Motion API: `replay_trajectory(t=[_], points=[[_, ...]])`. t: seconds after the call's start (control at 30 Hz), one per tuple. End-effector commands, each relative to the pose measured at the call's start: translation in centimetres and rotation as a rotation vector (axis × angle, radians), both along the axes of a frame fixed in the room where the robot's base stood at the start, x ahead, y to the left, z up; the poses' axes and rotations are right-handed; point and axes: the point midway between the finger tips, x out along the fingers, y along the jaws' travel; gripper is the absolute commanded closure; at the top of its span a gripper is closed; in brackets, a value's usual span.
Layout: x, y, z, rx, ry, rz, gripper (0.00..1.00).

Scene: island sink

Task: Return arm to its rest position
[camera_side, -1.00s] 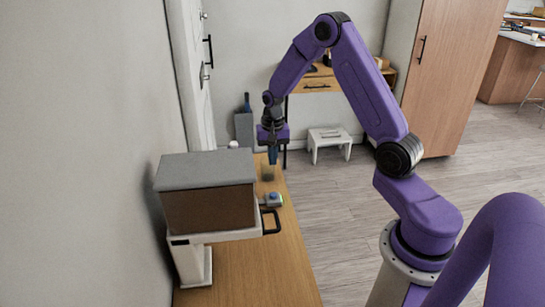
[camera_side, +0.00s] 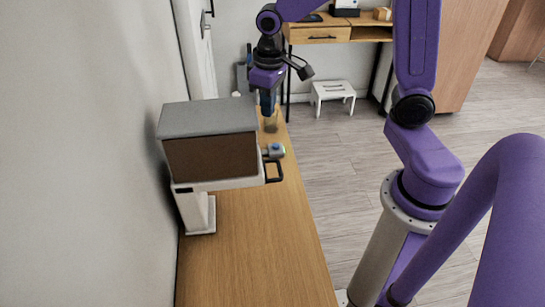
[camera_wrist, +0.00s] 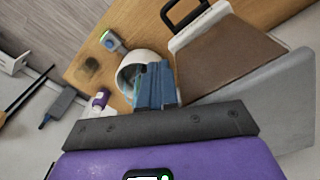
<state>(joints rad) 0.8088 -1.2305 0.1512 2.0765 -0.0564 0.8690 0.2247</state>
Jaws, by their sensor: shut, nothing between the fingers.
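My gripper (camera_side: 267,103) is in the side view, pointing down just right of the box-shaped appliance, above the far part of the wooden counter. Its blue fingers are shut with nothing between them. In the wrist view the closed fingers (camera_wrist: 156,85) sit in the middle, in front of a white round container (camera_wrist: 136,62) that they partly hide. They look apart from the appliance, but the exact gap cannot be told. My arm rises from the right and its elbow is out of the side view.
The appliance (camera_side: 210,158) has a grey top, brown front and black handle (camera_side: 275,171). A small blue-and-grey object (camera_side: 276,151) lies beside it. A dark see-through cup (camera_side: 271,125) stands below my gripper. The wall is close on the left; the near counter (camera_side: 250,250) is clear.

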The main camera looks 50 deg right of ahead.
Motion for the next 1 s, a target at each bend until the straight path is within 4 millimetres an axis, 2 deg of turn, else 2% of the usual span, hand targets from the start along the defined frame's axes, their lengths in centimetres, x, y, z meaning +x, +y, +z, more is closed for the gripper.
replay_trajectory(t=[0.1,0.23,0.4,0.5,0.6,0.7,1.0], points=[[-3.8,2.1,1.5,-0.002,-0.006,0.185,1.00],[-8.7,3.7,2.1,-0.001,0.000,0.388,1.00],[-15.2,4.3,1.8,0.006,0.018,0.627,1.00],[-18.1,4.0,1.5,0.010,0.028,0.734,1.00],[-20.0,3.6,1.1,0.013,0.034,0.812,1.00],[-21.0,3.3,0.9,0.013,0.039,0.854,1.00],[-21.4,3.2,0.8,0.014,0.041,0.868,1.00]])
